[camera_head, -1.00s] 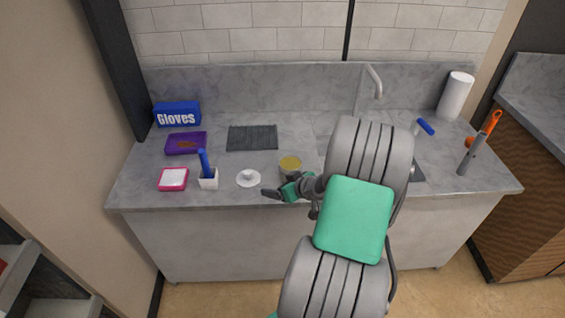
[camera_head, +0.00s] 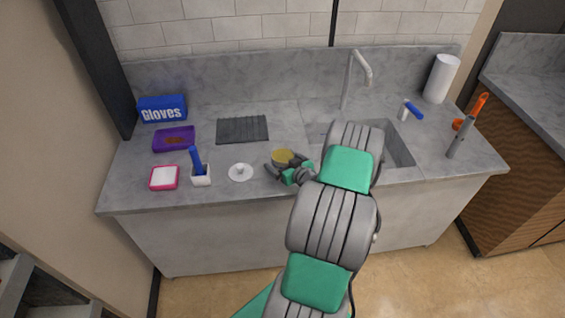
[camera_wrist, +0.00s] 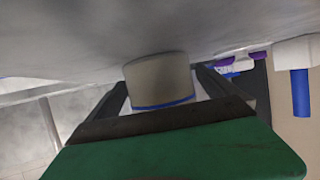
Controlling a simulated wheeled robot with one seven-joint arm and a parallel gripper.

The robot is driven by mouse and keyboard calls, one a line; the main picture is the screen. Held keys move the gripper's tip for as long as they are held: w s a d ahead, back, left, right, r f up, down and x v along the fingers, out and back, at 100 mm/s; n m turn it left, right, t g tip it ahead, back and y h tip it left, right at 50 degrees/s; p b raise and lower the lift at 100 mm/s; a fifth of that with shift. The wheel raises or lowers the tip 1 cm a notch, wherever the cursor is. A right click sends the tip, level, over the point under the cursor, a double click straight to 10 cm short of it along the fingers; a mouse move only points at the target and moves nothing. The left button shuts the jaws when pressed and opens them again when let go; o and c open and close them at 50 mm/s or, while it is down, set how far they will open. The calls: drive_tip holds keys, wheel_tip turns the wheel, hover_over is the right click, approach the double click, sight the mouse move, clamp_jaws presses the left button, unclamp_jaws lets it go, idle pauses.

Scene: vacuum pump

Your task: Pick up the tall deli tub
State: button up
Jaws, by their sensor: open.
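A round tub with a yellowish top (camera_head: 282,156), which I take to be the deli tub, stands on the counter in front of the sink's left side. In the wrist view it appears as a beige-grey cylinder (camera_wrist: 158,77) with a blue line round one end. My gripper (camera_head: 287,168) is open and low at the tub's near side. In the wrist view the tub shows between the two dark fingers, with a gap visible on its right. I cannot tell whether either finger touches it. The tub's lower part is hidden by the gripper in the head view.
A white lid-like disc with a knob (camera_head: 240,172) lies just left of my gripper. Further left are a white holder with a blue handle (camera_head: 201,178) and a pink-edged box (camera_head: 164,178). A dark ribbed mat (camera_head: 242,129) lies behind. The sink (camera_head: 400,150) is at right.

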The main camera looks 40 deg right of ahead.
drive_tip(key=shift+c, duration=0.5)
drive_tip(key=c, duration=1.4)
drive_tip(key=shift+o, duration=0.2)
drive_tip(key=shift+r, duration=0.15)
drive_tip(key=shift+r+b, duration=0.65)
drive_tip(key=shift+r, duration=0.6)
drive_tip(key=s+d+r+b, duration=0.1)
drive_tip(key=s+r+b, duration=0.2)
drive_tip(key=s+r, duration=0.7)
drive_tip(key=shift+s, duration=1.95)
